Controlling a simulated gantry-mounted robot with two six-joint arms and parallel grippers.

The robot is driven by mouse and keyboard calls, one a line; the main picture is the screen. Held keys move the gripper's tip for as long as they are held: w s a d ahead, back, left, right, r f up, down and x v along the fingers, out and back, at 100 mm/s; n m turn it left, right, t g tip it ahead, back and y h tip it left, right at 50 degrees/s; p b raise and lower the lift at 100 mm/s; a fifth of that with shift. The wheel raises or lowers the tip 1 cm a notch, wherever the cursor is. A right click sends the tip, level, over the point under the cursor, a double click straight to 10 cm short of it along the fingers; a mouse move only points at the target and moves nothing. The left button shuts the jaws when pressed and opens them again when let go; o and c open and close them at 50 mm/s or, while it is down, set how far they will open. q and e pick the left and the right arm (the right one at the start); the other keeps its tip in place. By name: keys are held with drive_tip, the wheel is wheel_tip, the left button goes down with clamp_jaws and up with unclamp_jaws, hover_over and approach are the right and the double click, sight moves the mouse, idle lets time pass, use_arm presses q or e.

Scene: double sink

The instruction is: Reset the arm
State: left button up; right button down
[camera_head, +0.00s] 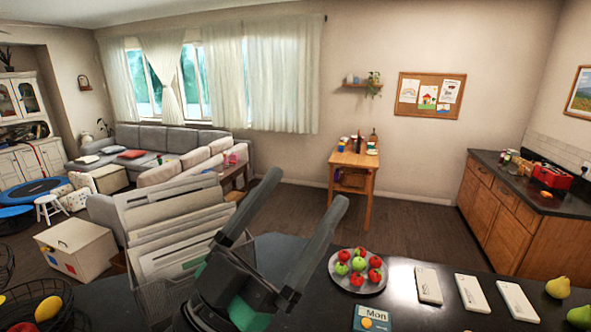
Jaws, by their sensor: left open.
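My left gripper (307,188) is large in the lower middle of the camera_head view. Its two long dark grey fingers point up and away and stand wide apart, with nothing between them. Green patches show near the base of the fingers. The gripper is in front of the dark counter (400,318) and hides part of it. It overlaps the right side of a file rack with papers (175,222); whether they touch I cannot tell. My right gripper is not in this view.
On the counter, a round plate (376,287) of red and green fruit lies right of the gripper. A wire basket (40,290) holds fruit at the left.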

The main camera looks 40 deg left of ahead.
use_arm(q)
drive_tip(key=s+d+r+t+h+p, duration=0.1)
drive_tip(key=s+d+r+p, duration=0.2)
drive_tip(key=r+p, duration=0.8)
wheel_tip(320, 180, up, 8)
drive_tip(key=shift+s+f+n+t, duration=0.1)
drive_tip(key=shift+s+n+t, duration=0.1)
drive_tip(key=shift+n+t, duration=0.2)
